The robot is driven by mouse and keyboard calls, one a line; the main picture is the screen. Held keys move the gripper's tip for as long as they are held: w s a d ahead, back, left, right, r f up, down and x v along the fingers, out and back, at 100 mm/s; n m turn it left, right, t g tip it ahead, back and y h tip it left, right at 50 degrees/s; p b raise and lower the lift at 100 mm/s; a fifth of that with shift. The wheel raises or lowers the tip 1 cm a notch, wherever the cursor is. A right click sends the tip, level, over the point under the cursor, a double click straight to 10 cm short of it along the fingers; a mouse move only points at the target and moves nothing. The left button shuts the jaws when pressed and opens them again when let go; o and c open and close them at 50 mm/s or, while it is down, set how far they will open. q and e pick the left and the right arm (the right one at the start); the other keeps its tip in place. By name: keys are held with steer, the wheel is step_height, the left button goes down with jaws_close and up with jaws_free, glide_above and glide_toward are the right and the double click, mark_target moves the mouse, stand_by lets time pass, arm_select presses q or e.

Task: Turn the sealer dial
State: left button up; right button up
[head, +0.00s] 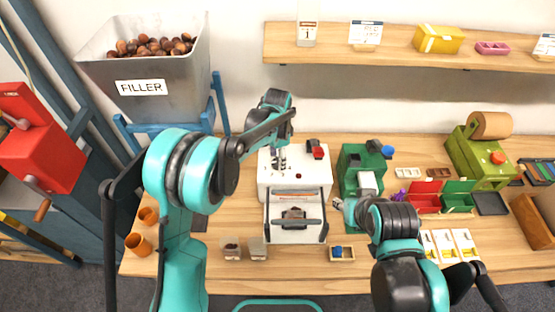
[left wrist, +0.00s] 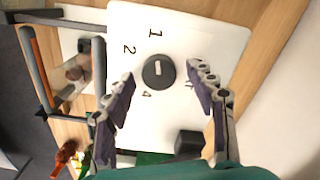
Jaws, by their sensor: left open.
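The white sealer (head: 264,186) stands on the table in the middle of the head view. Its dark round dial (left wrist: 158,72) shows in the left wrist view with a short white mark; the numbers 1, 2 and 4 are readable around it, and another is partly hidden by a finger. My left gripper (head: 279,160) is above the sealer's top and covers the dial in the head view. In the left wrist view the left gripper (left wrist: 161,90) is open, one finger on each side of the dial, with gaps to it. My right gripper (head: 339,203) is small and partly hidden by its arm.
A green machine (head: 350,158) stands just right of the sealer. A black-and-red block (head: 316,150) sits on the sealer's back right. Small trays (head: 342,260) lie in front. Orange cups (head: 138,243) stand at the left edge. A chestnut hopper (head: 165,100) is at the upper left.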

arm_select(q)
steer(key=shift+f, duration=0.2)
steer(key=shift+c, duration=0.4)
steer(key=c, duration=1.1)
steer(key=shift+n, duration=0.3)
steer(key=n+b, duration=0.1)
steer(key=n, duration=0.8)
steer(key=shift+n, duration=0.3)
